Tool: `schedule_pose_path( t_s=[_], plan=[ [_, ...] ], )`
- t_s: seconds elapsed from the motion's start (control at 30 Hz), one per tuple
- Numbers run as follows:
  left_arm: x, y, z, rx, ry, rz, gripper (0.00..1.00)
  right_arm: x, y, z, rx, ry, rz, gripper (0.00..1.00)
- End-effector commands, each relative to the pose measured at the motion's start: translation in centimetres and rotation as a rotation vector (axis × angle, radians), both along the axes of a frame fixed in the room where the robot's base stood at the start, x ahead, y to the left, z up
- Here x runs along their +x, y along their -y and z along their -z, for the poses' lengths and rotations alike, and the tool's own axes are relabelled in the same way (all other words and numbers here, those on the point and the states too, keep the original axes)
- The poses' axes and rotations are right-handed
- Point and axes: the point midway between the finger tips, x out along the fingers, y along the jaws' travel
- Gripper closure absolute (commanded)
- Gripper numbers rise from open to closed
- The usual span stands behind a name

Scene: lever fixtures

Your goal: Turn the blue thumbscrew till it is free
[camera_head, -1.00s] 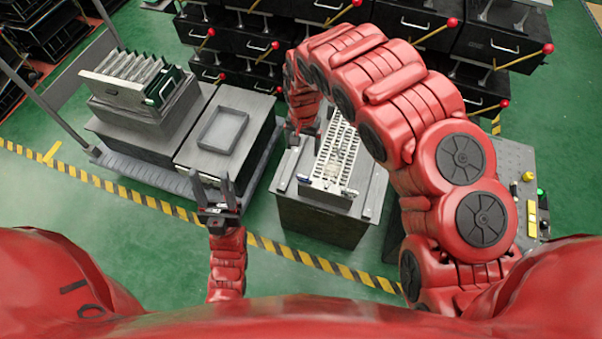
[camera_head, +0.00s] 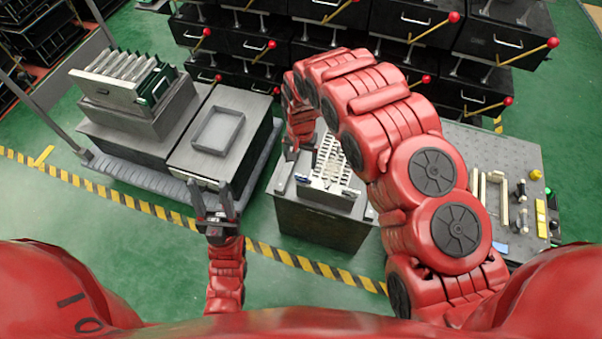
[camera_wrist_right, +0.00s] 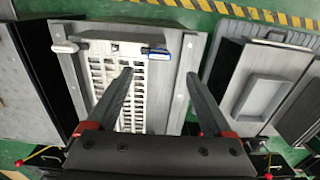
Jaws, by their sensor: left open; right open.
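The blue thumbscrew (camera_wrist_right: 158,54) is a small blue-and-white piece at the edge of the fixture with the slotted white plate. It also shows as a small blue spot in the head view (camera_head: 303,178). My right gripper (camera_wrist_right: 159,73) is open above the fixture; in the right wrist picture the thumbscrew appears between and just beyond its fingertips, with no contact visible. In the head view my right arm partly hides the fixture. My left gripper (camera_head: 211,194) is open and empty, left of the fixture and apart from it.
A similar white-and-dark piece (camera_wrist_right: 65,47) sits at the fixture's other corner. A grey tray (camera_head: 218,130) and a rack of plates (camera_head: 125,78) stand left. A bench with small parts (camera_head: 510,190) stands right. Black drawers with red-knobbed levers (camera_head: 330,45) line the back.

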Motion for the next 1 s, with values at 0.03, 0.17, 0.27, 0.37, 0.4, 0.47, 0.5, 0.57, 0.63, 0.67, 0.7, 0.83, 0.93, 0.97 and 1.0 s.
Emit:
schedule_pose_path(
  t_s=[0.03,0.17,0.27,0.37,0.4,0.47,0.5,0.57,0.63,0.67,0.7,0.83,0.93,0.97,1.0],
  plan=[
    [0.0,0.0,-0.1,0.000,0.000,0.000,0.50,-0.3,0.1,1.4,-0.001,-0.009,0.001,0.15],
    [0.0,0.0,-0.3,0.000,0.000,0.000,0.50,-0.3,0.1,3.8,-0.001,-0.008,0.000,0.15],
    [0.0,0.0,-0.4,0.000,0.000,0.000,0.50,-0.2,0.1,5.3,0.000,-0.005,0.002,0.15],
    [0.0,0.0,-0.4,0.000,0.000,0.000,0.50,-0.3,0.1,6.6,0.000,-0.009,0.002,0.15],
    [0.0,0.0,-0.4,0.000,0.000,0.000,0.50,-0.2,0.1,6.9,-0.001,-0.007,0.002,0.15],
    [0.0,0.0,-0.5,0.000,0.000,0.000,0.50,-0.2,0.1,7.4,0.000,-0.005,0.001,0.15],
    [0.0,0.0,-0.5,0.000,0.000,0.000,0.50,-0.2,0.1,7.7,-0.001,-0.006,0.001,0.15],
    [0.0,0.0,-0.5,0.000,0.000,0.000,0.50,-0.2,0.1,8.0,-0.001,-0.006,0.001,0.15],
    [0.0,0.0,-0.5,0.000,0.000,0.000,0.50,-0.2,0.1,8.2,-0.001,-0.006,0.002,0.15],
    [0.0,0.0,-0.5,0.000,0.000,0.000,0.50,-0.2,0.1,8.3,-0.001,-0.006,0.002,0.15],
    [0.0,0.0,-0.5,0.000,0.000,0.000,0.50,-0.2,0.2,8.3,-0.001,-0.006,0.002,0.15],
    [0.0,0.0,-0.5,0.000,0.000,0.000,0.50,-0.2,0.1,8.3,-0.002,-0.005,0.002,0.15],
    [0.0,0.0,-0.5,0.000,0.000,0.000,0.50,-0.2,0.1,8.3,-0.002,-0.005,0.002,0.19],
    [0.0,0.0,-0.5,0.000,0.000,0.000,0.50,-0.2,0.1,8.3,-0.002,-0.005,0.002,0.24],
    [0.0,0.0,-0.5,0.000,0.000,0.000,0.50,-0.2,0.1,8.3,-0.002,-0.005,0.002,0.31]
  ],
)
